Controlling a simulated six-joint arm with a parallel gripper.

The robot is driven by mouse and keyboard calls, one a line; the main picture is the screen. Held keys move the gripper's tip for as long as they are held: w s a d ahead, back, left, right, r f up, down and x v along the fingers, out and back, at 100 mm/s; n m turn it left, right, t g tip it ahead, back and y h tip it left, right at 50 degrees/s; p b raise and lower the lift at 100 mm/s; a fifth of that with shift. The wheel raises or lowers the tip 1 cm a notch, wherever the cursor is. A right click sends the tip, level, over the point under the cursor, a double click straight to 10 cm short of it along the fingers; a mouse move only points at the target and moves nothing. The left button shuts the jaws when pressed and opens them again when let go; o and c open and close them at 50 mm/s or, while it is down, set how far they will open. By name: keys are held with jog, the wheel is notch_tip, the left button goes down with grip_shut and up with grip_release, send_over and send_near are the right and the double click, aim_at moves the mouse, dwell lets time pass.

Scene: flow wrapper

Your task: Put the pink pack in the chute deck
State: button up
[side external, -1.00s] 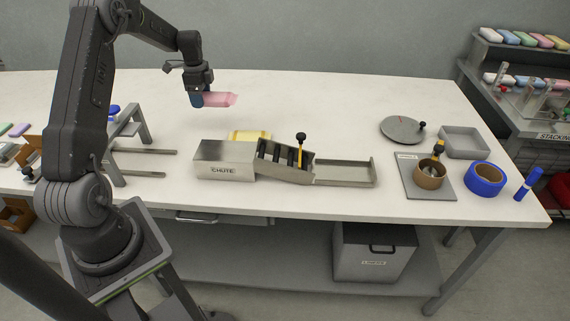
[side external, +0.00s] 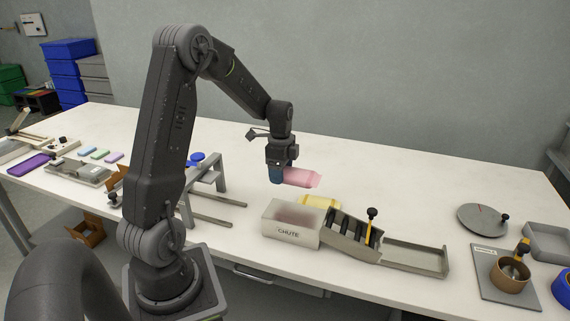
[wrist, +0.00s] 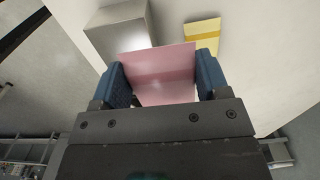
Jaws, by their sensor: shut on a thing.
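The pink pack (side external: 301,178) is held up above the table. My gripper (side external: 277,173) is shut on it near its left end, and the pack sticks out to the right. In the wrist view the pink pack (wrist: 160,70) sits between the two blue fingers of my gripper (wrist: 162,88). The chute (side external: 290,222) is a grey metal box on the table, in front of and below the pack. Its sloping roller section (side external: 350,232) leads right to a flat tray-like deck (side external: 412,258). The chute box (wrist: 120,28) also shows beyond the pack in the wrist view.
A yellow pack (side external: 319,201) lies behind the chute; it also shows in the wrist view (wrist: 202,36). A black-knobbed yellow lever (side external: 372,222) stands up beside the rollers. A grey frame (side external: 208,182) stands to the left. The table behind the chute is mostly clear.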

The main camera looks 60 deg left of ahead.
send_over(278, 209)
jog(key=shift+r, duration=0.1)
jog(key=shift+f, duration=1.95)
jog(key=shift+f, duration=0.25)
jog(key=shift+f, duration=1.05)
jog(key=shift+f, duration=0.1)
jog(key=o, duration=1)
jog(key=shift+c, duration=0.2)
jog(key=shift+o, duration=0.2)
